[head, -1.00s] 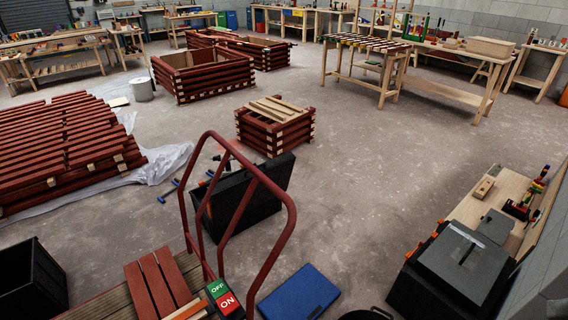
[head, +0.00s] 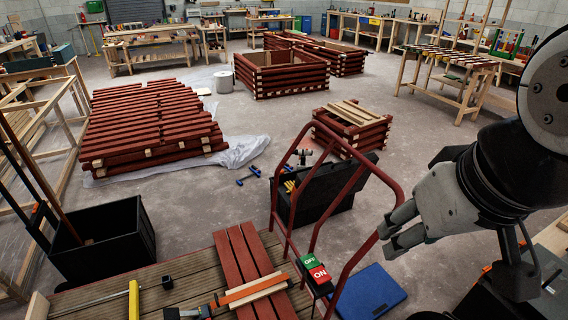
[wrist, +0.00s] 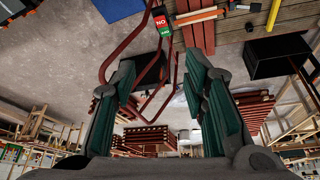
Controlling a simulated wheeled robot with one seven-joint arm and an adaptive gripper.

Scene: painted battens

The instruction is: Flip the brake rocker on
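I cannot tell which half is pressed in. My gripper (head: 388,241) is at the right of the handle, above and to the right of the rocker, apart from it. In the wrist view the gripper (wrist: 158,72) has its two green-padded fingers spread with nothing between them. The rocker (wrist: 162,20) shows there near the top, beyond the fingertips.
Red battens and a yellow-handled tool (head: 134,298) lie on the deck. A black open case (head: 335,190) stands behind the handle. A black bin (head: 100,248) is at the left.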

